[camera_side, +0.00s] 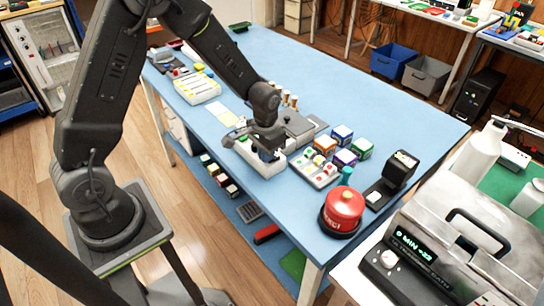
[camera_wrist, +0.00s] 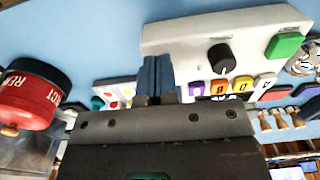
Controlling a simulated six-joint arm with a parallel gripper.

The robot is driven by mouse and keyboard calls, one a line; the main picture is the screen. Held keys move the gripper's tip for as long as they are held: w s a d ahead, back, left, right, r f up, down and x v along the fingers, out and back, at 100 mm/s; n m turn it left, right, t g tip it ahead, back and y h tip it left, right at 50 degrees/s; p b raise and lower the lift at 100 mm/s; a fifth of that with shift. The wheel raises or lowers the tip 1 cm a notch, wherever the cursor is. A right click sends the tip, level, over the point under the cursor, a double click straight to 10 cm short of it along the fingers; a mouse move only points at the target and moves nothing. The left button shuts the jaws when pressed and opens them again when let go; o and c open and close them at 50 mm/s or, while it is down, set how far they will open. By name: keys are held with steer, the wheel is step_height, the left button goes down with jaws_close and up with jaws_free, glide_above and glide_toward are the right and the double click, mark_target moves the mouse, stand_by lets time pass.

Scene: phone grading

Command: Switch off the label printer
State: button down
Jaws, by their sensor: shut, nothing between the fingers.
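My gripper in the wrist view (camera_wrist: 157,65) is shut and empty, beside the panel's left edge. I cannot tell whether the fingertips touch the panel.
A red reject button (camera_side: 343,208) on a black base stands near the table's right corner. A white tray with coloured dots (camera_side: 316,170) and several coloured cubes (camera_side: 343,134) lie close to the right of the device. The table's back right (camera_side: 400,118) is clear.

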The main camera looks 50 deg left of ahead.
steer(key=shift+f, duration=0.2)
step_height(320, 180, up, 7)
stand_by(1.0)
steer(key=shift+r, duration=0.1)
steer(key=s+d+r+t, duration=0.2)
steer(key=s+r, duration=0.6)
steer(key=s, duration=0.1)
steer(key=s+d+r+t, duration=0.2)
steer(key=s+r+t, duration=0.1)
steer(key=s+r, duration=0.6)
steer(key=shift+s+r+t, duration=0.15)
steer(key=shift+s+t, duration=0.15)
steer(key=shift+s, duration=0.1)
